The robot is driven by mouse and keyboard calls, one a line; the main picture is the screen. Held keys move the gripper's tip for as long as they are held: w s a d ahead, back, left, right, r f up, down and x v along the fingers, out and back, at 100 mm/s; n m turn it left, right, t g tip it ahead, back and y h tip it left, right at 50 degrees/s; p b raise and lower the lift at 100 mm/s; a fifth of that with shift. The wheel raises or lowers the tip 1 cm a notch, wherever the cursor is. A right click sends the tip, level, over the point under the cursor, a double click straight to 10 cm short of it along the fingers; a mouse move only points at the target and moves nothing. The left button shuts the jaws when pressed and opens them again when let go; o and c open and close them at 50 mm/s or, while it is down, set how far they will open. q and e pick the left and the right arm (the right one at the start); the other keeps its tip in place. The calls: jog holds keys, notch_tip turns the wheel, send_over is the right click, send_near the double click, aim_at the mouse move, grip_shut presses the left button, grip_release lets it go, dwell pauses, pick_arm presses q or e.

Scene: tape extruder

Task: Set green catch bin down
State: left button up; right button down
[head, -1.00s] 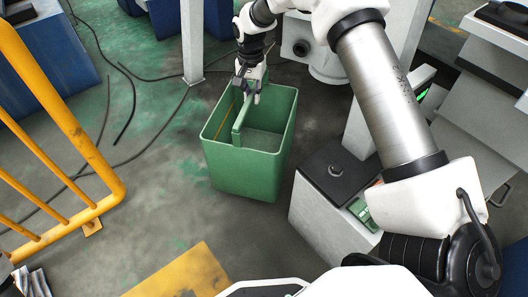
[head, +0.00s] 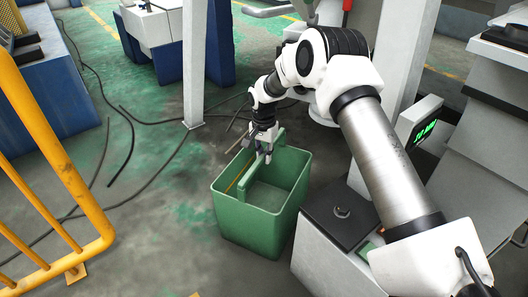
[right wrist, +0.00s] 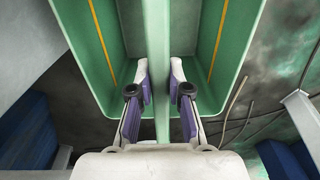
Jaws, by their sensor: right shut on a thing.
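The green catch bin (head: 250,228) is upright in the middle of the head view, open at the top, with a raised green bar (head: 238,182) across its middle. My right gripper (head: 264,157) reaches down from above and is shut on this bar. In the right wrist view both fingertips (right wrist: 160,88) press the bar from either side, and the bin's inner walls (right wrist: 105,50) show around them. The bin looks empty where I can see inside. I cannot tell whether its underside touches the floor. My left gripper is not in view.
A grey block (head: 325,250) stands close to the right of the bin, by a machine with a green display (head: 425,130). A yellow railing (head: 40,165) is at the left. The floor left of the bin is clear.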

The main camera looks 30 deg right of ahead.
jog(key=c, duration=1.1)
grip_release()
jog(key=shift+f, duration=0.1)
notch_tip(320, 180, up, 12)
jog(key=p, duration=0.7)
